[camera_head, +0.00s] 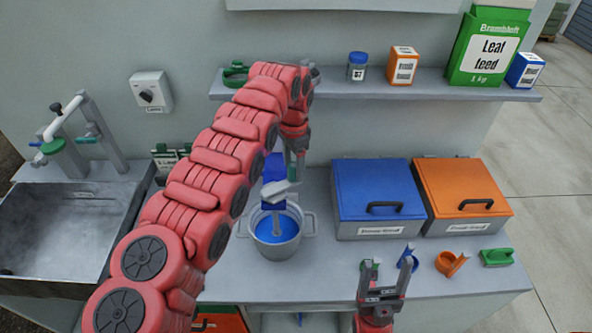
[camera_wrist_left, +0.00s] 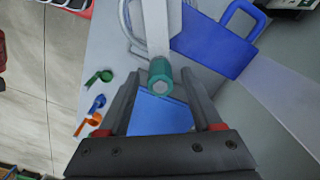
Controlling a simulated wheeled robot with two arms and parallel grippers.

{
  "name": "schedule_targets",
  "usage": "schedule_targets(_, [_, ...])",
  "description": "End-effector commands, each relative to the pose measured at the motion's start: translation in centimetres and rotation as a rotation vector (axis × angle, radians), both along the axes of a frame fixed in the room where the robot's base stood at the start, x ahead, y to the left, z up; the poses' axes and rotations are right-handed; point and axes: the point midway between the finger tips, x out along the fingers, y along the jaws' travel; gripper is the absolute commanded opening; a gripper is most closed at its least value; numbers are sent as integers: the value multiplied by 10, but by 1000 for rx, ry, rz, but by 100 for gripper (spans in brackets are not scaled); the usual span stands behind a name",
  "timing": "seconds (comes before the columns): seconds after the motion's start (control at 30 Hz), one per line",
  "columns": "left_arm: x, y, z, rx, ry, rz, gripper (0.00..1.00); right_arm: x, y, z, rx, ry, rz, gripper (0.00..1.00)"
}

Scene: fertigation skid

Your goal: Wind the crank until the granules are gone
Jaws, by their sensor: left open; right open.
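A crank with a grey arm (camera_head: 280,189) stands over a grey pot (camera_head: 276,243) on the bench, beside a blue upright housing (camera_head: 273,168). Its green knob (camera_head: 292,173) shows larger in the left wrist view as a teal cylinder (camera_wrist_left: 160,80) on a pale arm. My left gripper (camera_head: 294,160) reaches down to the knob. In the left wrist view its fingers are open, one on each side of the knob. The pot holds something blue (camera_head: 277,230); I cannot make out separate granules. My right gripper (camera_head: 385,272) is open and empty at the bench's front.
Blue (camera_head: 376,184) and orange (camera_head: 462,187) lidded boxes stand right of the pot. Small green, blue (camera_head: 406,258) and orange (camera_head: 451,262) scoops lie near my right gripper. A sink (camera_head: 60,225) is at left. A shelf (camera_head: 430,88) with packages hangs above.

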Motion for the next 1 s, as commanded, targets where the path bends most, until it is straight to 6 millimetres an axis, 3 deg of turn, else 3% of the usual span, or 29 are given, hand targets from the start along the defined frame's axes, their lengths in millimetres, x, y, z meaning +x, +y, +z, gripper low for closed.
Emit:
schedule_targets(0.17, [1,2,-11,0,-1,-1,66,0,0,1,0,0,0,70])
schedule_targets(0.43, [2,2,-12,-1,-2,-1,66,0,0,1,0,0,0,70])
schedule_targets(0.8, [2,2,-12,0,-1,-1,0,0,0,1,0,0,0,70])
schedule_targets(1.0, [1,2,-12,0,-1,0,0,0,0,1,0,0,0,70])
